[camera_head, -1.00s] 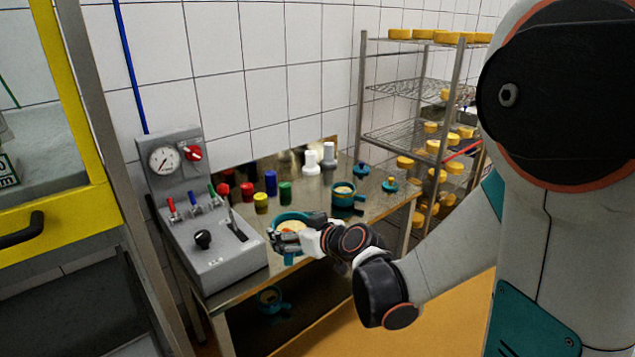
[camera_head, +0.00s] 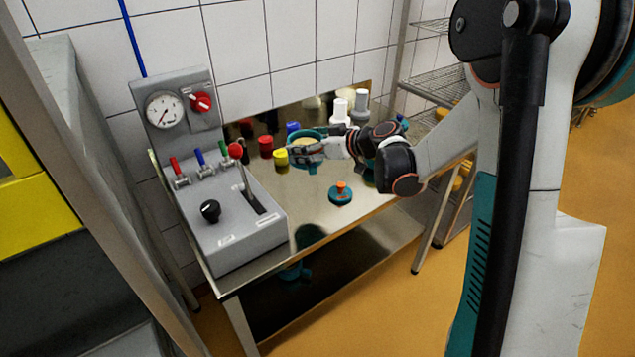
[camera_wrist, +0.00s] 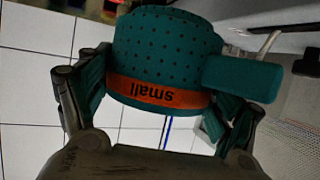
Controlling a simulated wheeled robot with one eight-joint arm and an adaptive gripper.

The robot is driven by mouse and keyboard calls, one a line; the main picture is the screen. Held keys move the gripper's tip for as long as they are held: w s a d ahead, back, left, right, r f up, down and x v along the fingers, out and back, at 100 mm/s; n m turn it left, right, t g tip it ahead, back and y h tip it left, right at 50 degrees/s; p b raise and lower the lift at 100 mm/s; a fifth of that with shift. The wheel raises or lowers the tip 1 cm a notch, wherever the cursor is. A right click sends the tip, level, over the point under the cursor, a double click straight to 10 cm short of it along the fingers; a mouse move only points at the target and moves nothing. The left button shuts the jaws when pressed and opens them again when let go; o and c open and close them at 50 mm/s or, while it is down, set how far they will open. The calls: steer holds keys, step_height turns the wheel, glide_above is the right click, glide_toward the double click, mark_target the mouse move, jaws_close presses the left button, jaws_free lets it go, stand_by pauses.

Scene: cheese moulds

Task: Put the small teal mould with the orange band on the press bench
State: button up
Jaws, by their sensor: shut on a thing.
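The small teal mould (camera_wrist: 165,45), perforated and with an orange band reading "small", fills the wrist view upside down, its block handle to the right. My gripper (camera_wrist: 160,105) is shut on it, one finger on each side. In the head view my gripper (camera_head: 312,152) holds the mould (camera_head: 308,137) over the back of the steel bench (camera_head: 310,205), right of the yellow jar. Pale filling shows inside its rim. I cannot tell whether it touches the bench top. A teal lid with an orange knob (camera_head: 341,194) lies on the bench, in front of my gripper.
A grey control box (camera_head: 235,225) with gauge and lever stands on the bench's left. White bottles (camera_head: 360,106) stand at the back. The front bench top is mostly clear. A wire rack (camera_head: 430,75) stands right.

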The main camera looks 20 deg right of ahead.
step_height(320, 180, down, 15)
steer(key=b, duration=0.5)
steer(key=shift+f, duration=0.15)
steer(key=o, duration=1.1)
steer(key=shift+c, duration=0.2)
steer(key=shift+r, duration=0.25)
steer(key=p+v, duration=0.3)
steer(key=v, duration=0.9)
